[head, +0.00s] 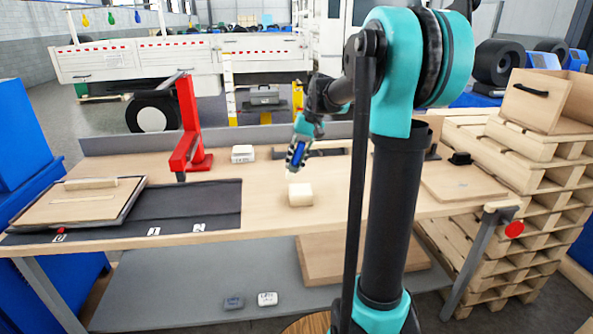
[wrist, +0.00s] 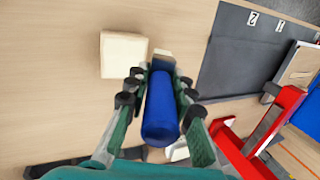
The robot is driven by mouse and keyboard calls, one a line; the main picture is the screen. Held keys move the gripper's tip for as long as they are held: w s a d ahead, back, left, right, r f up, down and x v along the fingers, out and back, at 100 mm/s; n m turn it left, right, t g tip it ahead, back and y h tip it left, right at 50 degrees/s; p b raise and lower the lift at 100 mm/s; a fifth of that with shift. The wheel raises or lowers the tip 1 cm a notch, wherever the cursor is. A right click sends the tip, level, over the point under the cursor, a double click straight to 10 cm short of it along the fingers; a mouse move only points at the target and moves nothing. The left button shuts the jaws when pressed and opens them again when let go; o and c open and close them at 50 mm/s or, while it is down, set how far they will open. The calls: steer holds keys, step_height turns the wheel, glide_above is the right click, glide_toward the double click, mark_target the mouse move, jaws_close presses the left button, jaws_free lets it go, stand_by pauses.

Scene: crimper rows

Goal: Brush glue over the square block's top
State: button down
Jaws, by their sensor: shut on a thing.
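The pale square block (head: 300,194) sits on the wooden bench, near the middle in the head view. In the wrist view the block (wrist: 123,55) is at upper left, with its top bare and plain. My gripper (head: 296,160) is above the bench, higher than the block and slightly behind it. It is shut on the blue handle of the brush (wrist: 161,115), which also shows in the head view (head: 298,153). The brush's pale tip (wrist: 163,56) points past the fingers and appears just right of the block, apart from it.
A red press (head: 189,125) stands left of my gripper, with a small white box (head: 242,154) between. A dark mat (head: 215,203) and a framed wooden board (head: 80,200) lie at left. A thin board (head: 462,185) lies at right. Bench around the block is clear.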

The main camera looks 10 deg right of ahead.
steer(key=shift+r, duration=1.1)
steer(key=shift+w, duration=0.1)
